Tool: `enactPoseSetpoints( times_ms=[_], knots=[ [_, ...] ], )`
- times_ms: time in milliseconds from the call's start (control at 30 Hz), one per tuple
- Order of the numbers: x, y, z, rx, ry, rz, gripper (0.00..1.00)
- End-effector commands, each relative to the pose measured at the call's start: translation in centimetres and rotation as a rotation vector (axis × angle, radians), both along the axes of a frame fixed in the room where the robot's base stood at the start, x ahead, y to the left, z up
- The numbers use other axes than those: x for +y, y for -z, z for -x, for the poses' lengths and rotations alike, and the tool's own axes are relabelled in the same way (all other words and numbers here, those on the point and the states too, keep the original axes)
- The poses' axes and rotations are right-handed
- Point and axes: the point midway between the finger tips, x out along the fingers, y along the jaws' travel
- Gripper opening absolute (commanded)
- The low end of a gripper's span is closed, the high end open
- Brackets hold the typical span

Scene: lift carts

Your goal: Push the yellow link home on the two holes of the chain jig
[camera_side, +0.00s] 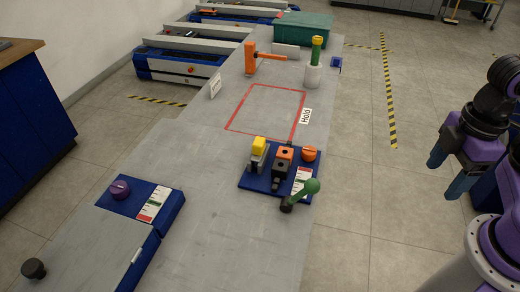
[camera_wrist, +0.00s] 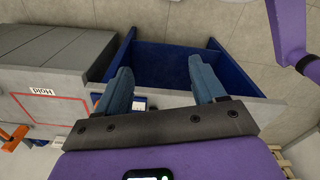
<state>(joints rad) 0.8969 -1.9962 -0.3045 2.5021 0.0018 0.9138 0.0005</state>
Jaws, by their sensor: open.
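A yellow piece (camera_side: 259,146), which looks like the yellow link, sits upright at the left back of a blue board (camera_side: 250,183) in the side view. The board looks like the chain jig. An orange block (camera_side: 284,153) and a black block (camera_side: 281,170) stand beside it, each with a dark spot on top; whether these are the two holes I cannot tell. My gripper (camera_side: 448,176) is open and empty, off the table to the right, well away from the board. Its two blue fingers stand wide apart in the wrist view (camera_wrist: 162,84). The yellow piece is not visible there.
An orange knob (camera_side: 309,153) and a green-tipped lever (camera_side: 302,192) stand on or beside the board. A red outlined area (camera_side: 265,87) marked "Hold" is empty. Behind it are an orange hammer-like tool (camera_side: 252,58) and a green-and-yellow handle (camera_side: 316,48) in a white holder.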

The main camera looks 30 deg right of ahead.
Motion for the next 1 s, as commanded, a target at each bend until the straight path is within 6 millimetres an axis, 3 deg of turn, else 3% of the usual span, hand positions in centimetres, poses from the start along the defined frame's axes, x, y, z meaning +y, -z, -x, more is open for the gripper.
enactPoseSetpoints(
  times_ms=[133, 200, 567, 767, 1000],
  knots=[
    [0.0, 0.0, 0.0, 0.0, 0.0, 0.0, 0.69],
    [0.0, 0.0, 0.0, 0.0, 0.0, 0.0, 0.6],
    [0.5, -0.1, -0.7, -0.005, -0.026, 0.023, 0.6],
    [3.7, -0.3, -4.9, -0.044, -0.2, 0.174, 0.6],
    [9.7, 0.2, -11.8, -0.102, -0.469, 0.434, 0.6]
  ],
)
